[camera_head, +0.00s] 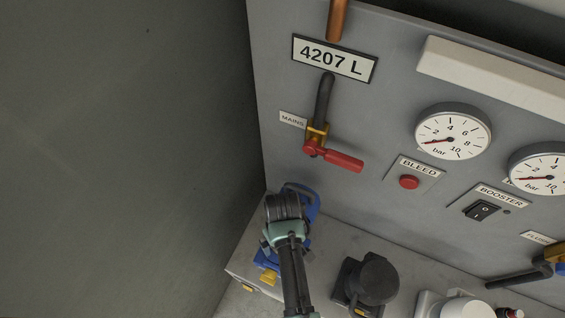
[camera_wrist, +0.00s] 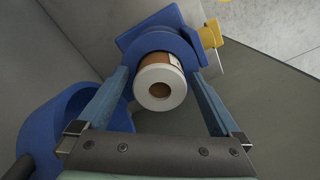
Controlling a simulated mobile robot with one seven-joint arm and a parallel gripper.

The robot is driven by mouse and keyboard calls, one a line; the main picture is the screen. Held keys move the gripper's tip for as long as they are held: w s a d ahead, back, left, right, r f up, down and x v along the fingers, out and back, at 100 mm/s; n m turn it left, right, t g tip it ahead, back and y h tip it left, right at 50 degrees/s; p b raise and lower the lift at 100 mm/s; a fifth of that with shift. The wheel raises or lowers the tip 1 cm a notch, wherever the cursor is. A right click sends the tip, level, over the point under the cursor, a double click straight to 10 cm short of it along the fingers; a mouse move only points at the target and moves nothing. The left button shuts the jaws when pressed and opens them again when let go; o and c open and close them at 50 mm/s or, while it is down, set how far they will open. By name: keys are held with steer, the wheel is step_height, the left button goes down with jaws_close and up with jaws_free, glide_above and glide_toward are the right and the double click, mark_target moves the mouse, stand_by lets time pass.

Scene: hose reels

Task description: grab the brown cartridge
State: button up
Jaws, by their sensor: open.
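The brown cartridge (camera_wrist: 160,80), with a white ring-shaped end and a dark centre hole, sits in a blue round holder (camera_wrist: 150,43) in the wrist view. Its white end faces my camera. My gripper (camera_wrist: 156,78) is open, with one finger on each side of the cartridge and holder. I cannot tell whether either finger touches them. In the head view my gripper (camera_head: 280,232) is over the left end of the ledge, beside blue parts (camera_head: 311,205). The cartridge is hidden there.
A second blue rounded part (camera_wrist: 62,115) is close on the left in the wrist view. A yellow piece (camera_wrist: 210,33) sticks out beside the holder. In the head view a black round unit (camera_head: 374,278) stands right of my arm. A red-handled valve (camera_head: 340,160) is on the panel above.

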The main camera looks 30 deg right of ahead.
steer(key=shift+c, duration=0.2)
steer(key=c, duration=1.4)
jaws_close()
